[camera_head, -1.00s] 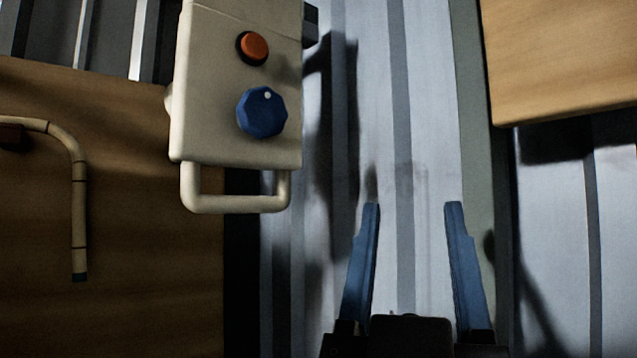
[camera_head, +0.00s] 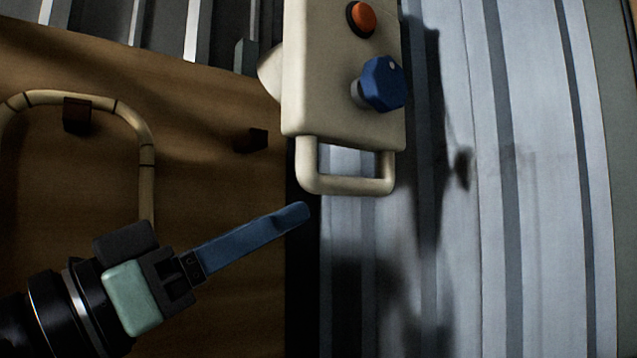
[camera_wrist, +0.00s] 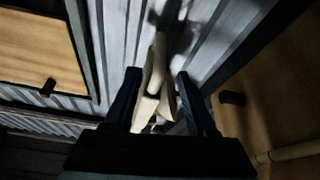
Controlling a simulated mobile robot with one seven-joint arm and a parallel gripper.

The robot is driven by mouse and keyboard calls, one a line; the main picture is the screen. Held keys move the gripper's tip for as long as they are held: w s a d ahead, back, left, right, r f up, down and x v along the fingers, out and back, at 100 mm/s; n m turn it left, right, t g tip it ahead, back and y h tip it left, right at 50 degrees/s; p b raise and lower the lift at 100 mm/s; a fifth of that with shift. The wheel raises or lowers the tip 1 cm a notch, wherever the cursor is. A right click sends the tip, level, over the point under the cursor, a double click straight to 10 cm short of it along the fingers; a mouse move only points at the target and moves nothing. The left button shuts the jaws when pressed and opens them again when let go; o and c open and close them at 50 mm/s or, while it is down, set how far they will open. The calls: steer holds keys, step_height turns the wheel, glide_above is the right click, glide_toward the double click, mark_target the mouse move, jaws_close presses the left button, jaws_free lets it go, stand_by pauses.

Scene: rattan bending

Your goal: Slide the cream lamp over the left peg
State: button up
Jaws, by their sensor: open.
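The cream lamp, a boxy body (camera_head: 340,85) with an orange button, blue knob and looped bottom handle, is in the upper middle of the head view. My gripper (camera_head: 300,213) is open, just below and left of the handle; only one blue finger shows clearly there. In the wrist view a cream looped part (camera_wrist: 154,78) appears between the open fingers, with no clear contact. Dark pegs stand on the wooden board: one (camera_head: 77,116) inside a rattan bend, another (camera_head: 251,140) left of the lamp. Which is the left peg is unclear.
The bent rattan cane (camera_head: 146,160) lies on the brown board (camera_head: 240,285) at left, close to my wrist. The wrist view shows another wooden panel (camera_wrist: 35,45) with a dark peg (camera_wrist: 47,87).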

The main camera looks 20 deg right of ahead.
mark_target(348, 186)
steer(key=p+x, duration=0.5)
steer(key=x, duration=0.6)
steer(key=shift+r, duration=0.1)
steer(key=shift+w+d, duration=0.2)
steer(key=shift+d, duration=0.2)
jaws_close()
stand_by(0.7)
